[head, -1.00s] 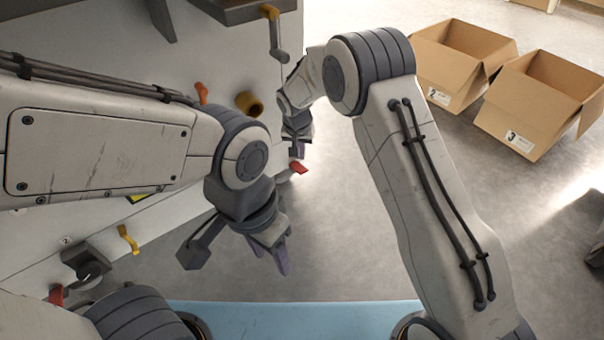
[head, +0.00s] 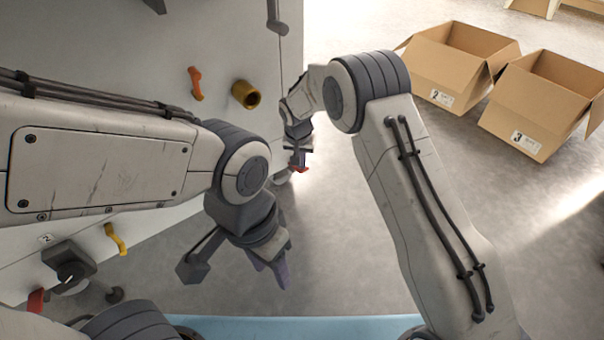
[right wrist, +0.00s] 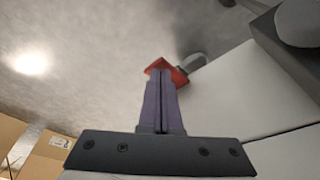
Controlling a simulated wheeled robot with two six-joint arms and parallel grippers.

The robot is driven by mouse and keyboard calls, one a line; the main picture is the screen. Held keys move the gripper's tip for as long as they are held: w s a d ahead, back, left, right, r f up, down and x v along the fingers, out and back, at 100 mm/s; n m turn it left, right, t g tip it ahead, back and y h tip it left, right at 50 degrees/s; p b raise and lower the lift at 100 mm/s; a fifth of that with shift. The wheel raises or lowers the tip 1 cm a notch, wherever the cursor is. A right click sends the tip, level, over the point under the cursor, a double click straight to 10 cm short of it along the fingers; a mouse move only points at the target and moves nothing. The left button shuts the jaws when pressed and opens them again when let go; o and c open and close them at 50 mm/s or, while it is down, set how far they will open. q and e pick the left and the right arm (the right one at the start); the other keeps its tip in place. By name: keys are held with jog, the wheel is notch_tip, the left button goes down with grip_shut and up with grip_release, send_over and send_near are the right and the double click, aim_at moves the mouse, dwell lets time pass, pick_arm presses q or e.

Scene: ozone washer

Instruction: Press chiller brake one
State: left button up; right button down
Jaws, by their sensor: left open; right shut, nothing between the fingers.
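A red pedal-like piece (head: 302,170) on a grey arm sticks out low from the pale machine. I take it for the chiller brake; no number shows on it. In the right wrist view the red piece (right wrist: 158,66) lies right at the tips of my right gripper's purple fingers, which partly cover it. Whether they touch it I cannot tell. My right gripper (head: 297,157) is shut and empty, pointing down just above the piece. My left gripper (head: 270,268) is open and empty, hanging over the floor by the machine's lower side.
The machine wall carries an orange handle (head: 195,83), a yellow-brown cylinder (head: 245,94) and a yellow handle (head: 115,239). Another red piece (head: 36,300) shows near a label "2" (head: 46,238). Cardboard boxes (head: 457,62) (head: 547,102) stand on the floor at right.

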jog(key=shift+f, duration=0.15)
notch_tip(320, 180, down, 2)
jog(key=shift+f+b, duration=0.25)
jog(key=shift+b, duration=0.2)
jog(key=shift+r, duration=0.15)
jog(key=shift+s+a+r+p, duration=0.1)
jog(key=shift+s+r+p, duration=0.1)
jog(key=shift+p, duration=0.15)
jog(key=shift+s+a+r+p, duration=0.15)
jog(key=shift+s+p, duration=0.1)
jog(key=shift+s, duration=0.4)
jog(key=shift+s+a+r+p, duration=0.15)
jog(key=shift+s+p, duration=0.1)
jog(key=shift+s, duration=0.35)
jog(key=shift+d, duration=0.1)
